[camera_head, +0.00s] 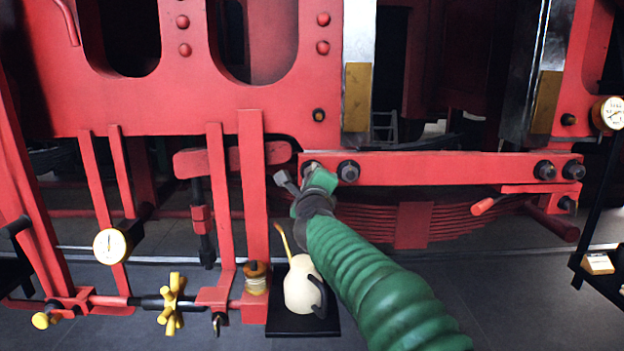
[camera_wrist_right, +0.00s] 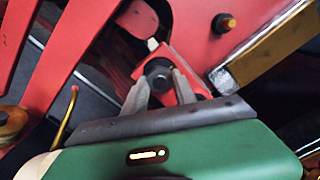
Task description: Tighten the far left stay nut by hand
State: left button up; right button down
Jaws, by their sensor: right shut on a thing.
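The red stay bar (camera_head: 450,168) runs across the frame with dark nuts at both ends. The far left stay nut (camera_head: 309,167) is at its left end, partly hidden by my right gripper (camera_head: 296,182). In the right wrist view the dark nut (camera_wrist_right: 158,72) sits between the two grey fingers of my right gripper (camera_wrist_right: 160,88), which is shut on it. A second dark nut (camera_head: 348,171) is just to the right of it on the bar. My left gripper is not in view.
A cream oil can (camera_head: 302,286) stands on a black tray (camera_head: 290,327) below. A yellow handwheel (camera_head: 171,303) and a gauge (camera_head: 110,245) are at the left.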

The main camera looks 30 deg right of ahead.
jog(key=c, duration=1.2)
grip_release()
jog(key=shift+f, duration=0.35)
jog(key=shift+o, duration=1)
jog(key=shift+r, duration=0.1)
jog(key=shift+r, duration=0.1)
jog(key=v, duration=1.6)
jog(key=shift+s, duration=0.35)
jog(key=shift+a, duration=0.15)
